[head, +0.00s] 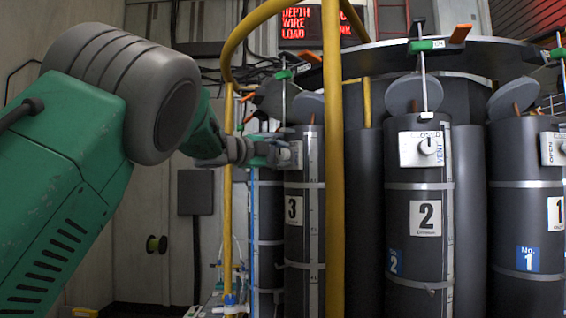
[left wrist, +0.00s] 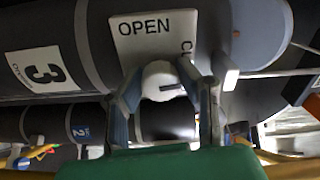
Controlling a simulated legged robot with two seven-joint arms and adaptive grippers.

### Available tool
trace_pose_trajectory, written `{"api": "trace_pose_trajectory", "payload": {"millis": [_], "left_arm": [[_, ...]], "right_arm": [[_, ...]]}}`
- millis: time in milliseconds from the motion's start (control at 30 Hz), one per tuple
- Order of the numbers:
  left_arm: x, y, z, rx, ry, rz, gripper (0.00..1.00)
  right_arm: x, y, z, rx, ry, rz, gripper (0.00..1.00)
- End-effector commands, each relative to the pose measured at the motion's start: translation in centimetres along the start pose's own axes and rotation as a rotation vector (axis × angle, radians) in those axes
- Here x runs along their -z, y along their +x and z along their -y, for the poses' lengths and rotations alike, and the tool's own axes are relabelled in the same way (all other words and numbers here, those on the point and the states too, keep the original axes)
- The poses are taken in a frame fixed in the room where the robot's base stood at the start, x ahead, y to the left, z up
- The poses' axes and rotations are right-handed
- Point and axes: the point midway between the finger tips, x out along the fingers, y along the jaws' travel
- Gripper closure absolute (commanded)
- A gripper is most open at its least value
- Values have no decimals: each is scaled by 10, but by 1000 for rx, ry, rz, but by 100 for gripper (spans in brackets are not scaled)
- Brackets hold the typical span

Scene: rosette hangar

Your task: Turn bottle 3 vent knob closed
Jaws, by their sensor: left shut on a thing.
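Bottle 3 (head: 302,252) is a dark grey cylinder with a white "3" label, left of bottle 2 in the head view and partly behind a yellow rail. In the left wrist view its white vent plate (left wrist: 150,35) reads OPEN, with "CL" partly visible at the right side. The round white vent knob (left wrist: 160,77) has a dark mark that lies roughly sideways, towards the picture's right. My left gripper (head: 284,153) is shut on the knob, with one finger on each side (left wrist: 163,85). In the head view the gripper hides the knob. My right gripper is not in view.
Bottle 2 (head: 403,235) and bottle 1 (head: 525,220) stand to the right, with vent plates of their own. The upright yellow rail (head: 333,200) passes close to the right of my left gripper. A dark panel (head: 195,192) is on the wall behind.

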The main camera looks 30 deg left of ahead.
Motion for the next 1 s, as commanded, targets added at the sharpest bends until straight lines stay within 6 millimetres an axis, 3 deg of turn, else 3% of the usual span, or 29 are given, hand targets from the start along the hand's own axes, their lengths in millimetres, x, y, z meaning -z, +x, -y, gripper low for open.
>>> {"api": "trace_pose_trajectory", "payload": {"millis": [300, 867, 900, 933, 1000], "left_arm": [[-1, 1, -7, -11, 123, -1, 100], [-1, 2, -9, -15, 149, -2, 100], [-1, 2, -9, -16, 149, -2, 60], [-1, 2, -9, -16, 149, -2, 51], [-1, 2, -8, -14, 149, -1, 51]], "right_arm": [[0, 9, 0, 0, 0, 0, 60], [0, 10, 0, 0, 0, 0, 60], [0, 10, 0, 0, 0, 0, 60], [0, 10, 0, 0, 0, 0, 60], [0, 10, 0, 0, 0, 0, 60]]}}
